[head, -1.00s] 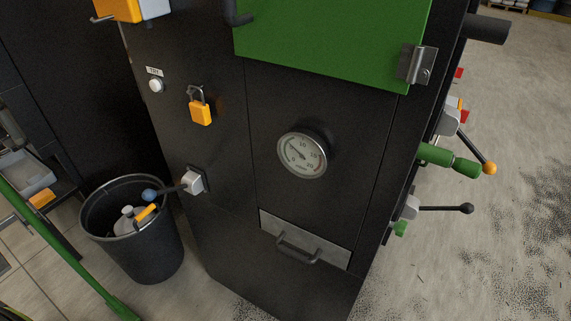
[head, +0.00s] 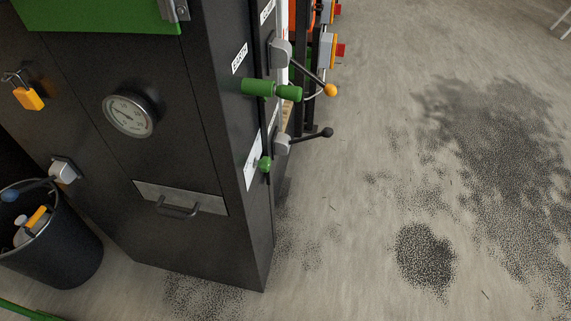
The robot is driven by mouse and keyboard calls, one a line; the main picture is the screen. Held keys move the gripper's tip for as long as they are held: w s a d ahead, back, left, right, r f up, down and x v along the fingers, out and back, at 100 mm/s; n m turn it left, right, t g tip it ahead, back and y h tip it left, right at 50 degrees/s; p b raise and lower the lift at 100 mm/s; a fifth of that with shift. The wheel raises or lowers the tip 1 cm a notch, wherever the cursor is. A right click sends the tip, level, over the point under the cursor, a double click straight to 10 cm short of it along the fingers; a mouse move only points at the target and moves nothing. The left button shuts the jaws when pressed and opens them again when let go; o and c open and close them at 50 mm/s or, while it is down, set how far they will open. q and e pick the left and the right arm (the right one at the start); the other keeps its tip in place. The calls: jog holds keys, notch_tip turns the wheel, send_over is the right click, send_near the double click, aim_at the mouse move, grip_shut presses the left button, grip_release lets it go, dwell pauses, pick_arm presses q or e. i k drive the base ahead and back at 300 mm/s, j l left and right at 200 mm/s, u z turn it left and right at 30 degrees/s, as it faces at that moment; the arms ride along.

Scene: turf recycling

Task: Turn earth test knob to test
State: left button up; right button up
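A green knob (head: 271,90) sticks out from the right side of the black cabinet, just right of a white label (head: 240,58) that seems to read "EARTH". I cannot tell which position the knob is set to. A smaller green knob (head: 265,164) sits lower on the same side, beside a white plate (head: 253,163). Neither of my grippers is in view.
The black cabinet (head: 110,185) carries a gauge, a drawer handle and a padlock. Levers with an orange ball (head: 330,90) and a black ball (head: 327,132) jut out on its right. A black bin (head: 75,245) stands at left. The floor at right is open, with dark granules (head: 425,258).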

aim_at(264, 164)
jog(key=l+z, duration=0.15)
jog(key=l, duration=0.4)
jog(key=i+l+z, duration=0.1)
jog(key=l, duration=0.4)
jog(key=i+l+z, duration=0.15)
jog(key=l, duration=0.4)
jog(key=k, duration=0.05)
